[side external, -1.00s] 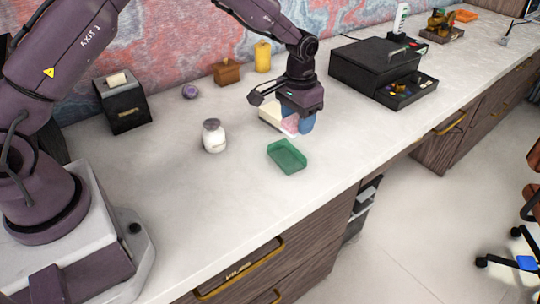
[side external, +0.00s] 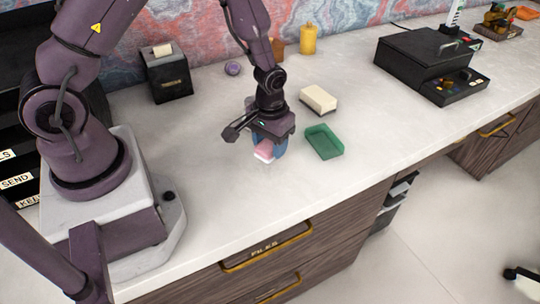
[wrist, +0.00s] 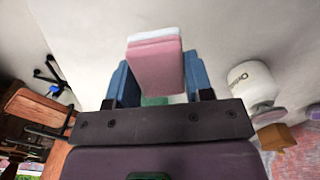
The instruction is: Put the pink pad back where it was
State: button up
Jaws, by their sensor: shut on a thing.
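The pink pad (side external: 264,150) has a pale edge and is held between the blue fingers of my gripper (side external: 268,146). It also shows in the wrist view (wrist: 155,66), where my gripper (wrist: 160,82) is shut on it. In the side view the pad is left of the green tray (side external: 326,150) and apart from it. I cannot tell whether the pad touches the desk. A cream block (side external: 318,98) lies on the desk behind the tray.
The white jar (wrist: 250,82) is close beside my gripper in the wrist view; my arm hides it in the side view. The desk's front is clear.

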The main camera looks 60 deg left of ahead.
aim_at(270, 155)
jog(key=shift+f, duration=1.85)
jog(key=shift+f, duration=0.15)
jog(key=o, duration=0.9)
jog(key=shift+c, duration=0.2)
notch_tip(270, 155, up, 12)
jog(key=shift+f, duration=0.1)
jog(key=s+r+m+t, duration=0.2)
jog(key=s+r, duration=0.1)
jog(key=r, duration=1)
jog(key=s+d+r+m+t, duration=0.1)
jog(key=s+r+m+t, duration=0.1)
jog(key=s+r, duration=0.8)
jog(key=shift+s+d+m+t, duration=0.35)
jog(key=shift+s+t, duration=0.3)
jog(key=shift+t, duration=0.15)
